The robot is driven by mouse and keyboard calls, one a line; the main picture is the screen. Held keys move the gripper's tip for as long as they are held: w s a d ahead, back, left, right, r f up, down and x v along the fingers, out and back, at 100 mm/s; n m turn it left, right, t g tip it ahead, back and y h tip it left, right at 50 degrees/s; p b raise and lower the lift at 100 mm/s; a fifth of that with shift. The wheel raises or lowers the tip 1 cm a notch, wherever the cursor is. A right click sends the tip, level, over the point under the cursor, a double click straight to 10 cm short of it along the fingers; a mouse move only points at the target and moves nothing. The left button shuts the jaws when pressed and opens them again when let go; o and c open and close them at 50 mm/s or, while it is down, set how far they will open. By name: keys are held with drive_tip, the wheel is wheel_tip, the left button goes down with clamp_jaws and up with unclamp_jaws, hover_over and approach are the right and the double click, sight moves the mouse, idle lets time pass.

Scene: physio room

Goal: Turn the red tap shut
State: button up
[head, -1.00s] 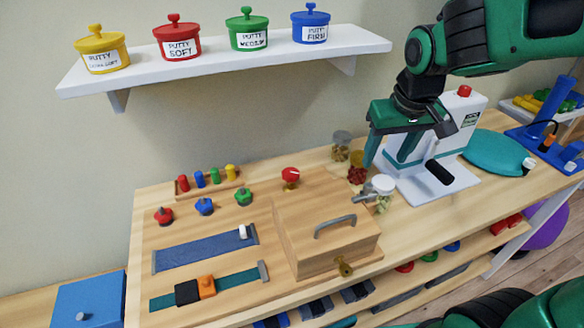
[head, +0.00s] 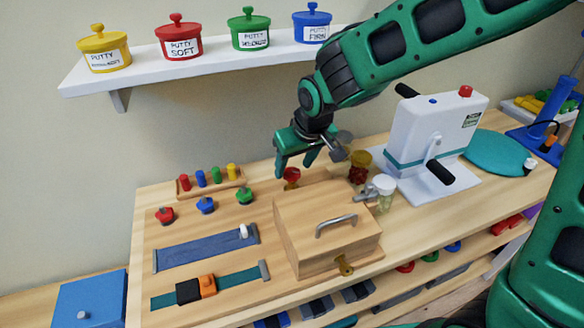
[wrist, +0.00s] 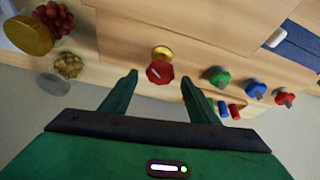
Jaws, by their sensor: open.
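The red tap (head: 291,176) is a small red handwheel at the back left of the wooden box. In the wrist view the red tap (wrist: 158,74) shows a pale mark on top and a brass part beside it. My gripper (head: 296,168) is open and empty, fingers pointing down, just above and around the tap's place in the head view. In the wrist view the fingertips of my gripper (wrist: 160,80) lie either side of the tap. I cannot tell whether they touch it. My fingers partly hide the tap in the head view.
A wooden box (head: 310,230) with a metal handle stands in front. Red, blue and green knobs (head: 205,206) sit on the board to the left, with a peg rack (head: 210,183) behind. Jars (head: 359,168) and a white crank machine (head: 430,140) stand right. A shelf (head: 215,58) is above.

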drive_tip(key=shift+x, duration=0.9)
drive_tip(key=c, duration=1)
drive_tip(key=shift+c, duration=0.2)
drive_tip(key=shift+m, duration=0.3)
drive_tip(key=m+h, duration=0.1)
drive_tip(key=m, duration=0.3)
drive_tip(key=shift+a+h, duration=0.2)
drive_tip(key=shift+h, duration=0.2)
drive_tip(key=m+h, duration=0.1)
drive_tip(key=m, duration=0.2)
drive_tip(key=m+h, duration=0.1)
drive_tip(key=m, duration=0.2)
drive_tip(key=shift+a, duration=0.1)
